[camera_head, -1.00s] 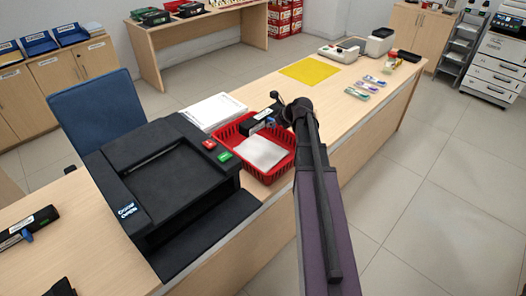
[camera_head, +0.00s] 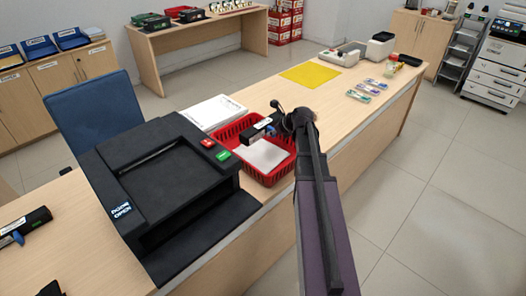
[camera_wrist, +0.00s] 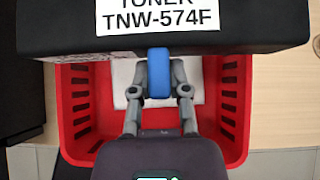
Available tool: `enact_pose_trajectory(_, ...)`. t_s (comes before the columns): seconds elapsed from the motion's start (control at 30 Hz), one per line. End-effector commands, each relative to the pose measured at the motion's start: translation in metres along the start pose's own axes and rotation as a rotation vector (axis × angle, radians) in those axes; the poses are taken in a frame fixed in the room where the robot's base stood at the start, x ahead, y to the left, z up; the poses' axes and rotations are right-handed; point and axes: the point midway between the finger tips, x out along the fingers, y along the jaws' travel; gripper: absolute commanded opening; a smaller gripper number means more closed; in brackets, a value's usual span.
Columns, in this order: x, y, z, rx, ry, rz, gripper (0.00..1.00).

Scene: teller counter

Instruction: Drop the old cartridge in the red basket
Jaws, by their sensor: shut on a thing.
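A black toner cartridge (camera_head: 256,131) with a white label and a blue grip tab hangs from my gripper (camera_head: 274,130). In the wrist view the fingers are shut on the blue tab, and the cartridge (camera_wrist: 50,32) reads "TONER TNW-574F". The red basket (camera_head: 285,169) stands on the counter beside the black printer. It also shows in the wrist view (camera_wrist: 236,110). The cartridge is over the back part of the basket, and a white sheet or pad (camera_head: 263,156) lies inside. Whether the cartridge touches the basket, I cannot tell.
The black printer (camera_head: 160,190) with red and green buttons stands left of the basket. White paper (camera_head: 212,112) lies behind it. Another black cartridge (camera_head: 28,222) with a blue tab lies at the far left. A yellow mat (camera_head: 312,74) lies further along the counter.

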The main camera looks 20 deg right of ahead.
Motion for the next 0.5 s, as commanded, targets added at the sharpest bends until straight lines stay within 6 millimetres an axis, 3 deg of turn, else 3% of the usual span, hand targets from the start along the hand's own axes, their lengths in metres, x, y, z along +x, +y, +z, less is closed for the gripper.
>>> enact_pose_trajectory(0.03, -0.0002, -0.0001, 0.0003, 0.001, -0.001, 0.0, 0.0)
enact_pose_trajectory(0.07, -0.0002, -0.0001, 0.0003, 0.001, -0.001, 0.0, 0.31)
enact_pose_trajectory(0.17, -0.0002, -0.0001, 0.0002, 0.001, -0.001, 0.0, 0.61)
enact_pose_trajectory(0.5, -0.0001, -0.0002, -0.0004, 0.0, 0.001, 0.0, 0.62)
